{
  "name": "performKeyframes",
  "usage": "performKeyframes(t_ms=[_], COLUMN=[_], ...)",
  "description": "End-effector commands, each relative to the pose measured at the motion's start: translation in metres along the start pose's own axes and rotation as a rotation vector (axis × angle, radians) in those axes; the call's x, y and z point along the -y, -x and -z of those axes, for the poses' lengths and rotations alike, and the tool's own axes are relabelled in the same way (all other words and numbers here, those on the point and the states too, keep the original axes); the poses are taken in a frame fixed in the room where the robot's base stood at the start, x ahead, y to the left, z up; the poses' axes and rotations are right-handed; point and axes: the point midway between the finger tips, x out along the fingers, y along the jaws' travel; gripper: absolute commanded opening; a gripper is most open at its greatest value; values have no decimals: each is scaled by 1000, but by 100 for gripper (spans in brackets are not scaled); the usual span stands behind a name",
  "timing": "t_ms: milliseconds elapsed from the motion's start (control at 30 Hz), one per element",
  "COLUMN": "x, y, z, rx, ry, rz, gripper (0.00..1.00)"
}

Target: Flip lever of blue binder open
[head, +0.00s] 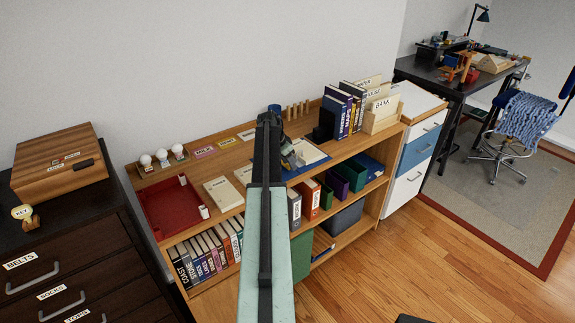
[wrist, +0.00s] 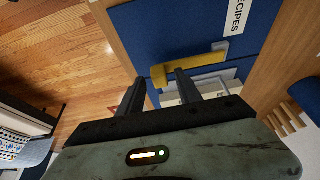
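The blue binder (head: 313,158) lies open on top of the low wooden shelf in the head view, partly hidden by my arm. In the wrist view, the binder (wrist: 180,30) shows a blue inner cover, a white RECIPES label (wrist: 242,14) and a yellow lever (wrist: 195,63) beside its metal ring parts. My gripper (wrist: 160,78) is open, with two dark fingers apart. The lever's left end appears between and just beyond the fingertips. I cannot tell whether they touch. Some of the ring mechanism is hidden behind the right finger.
A red tray (head: 165,210) and a cream book (head: 223,194) lie left of my arm on the shelf top. Upright books (head: 345,108) and a wooden card holder (head: 382,115) stand right of the binder. Open floor lies in front right.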

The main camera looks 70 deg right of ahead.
Motion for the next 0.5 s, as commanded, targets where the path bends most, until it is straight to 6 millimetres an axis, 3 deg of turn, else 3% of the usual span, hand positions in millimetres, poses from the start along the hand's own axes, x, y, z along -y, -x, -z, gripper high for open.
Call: performKeyframes(t_ms=[33,133,500], x=[0,0,1], y=[0,0,1], z=[0,0,-1], rx=[0,0,0], ry=[0,1,1], rz=[0,0,0], gripper=[28,0,0])
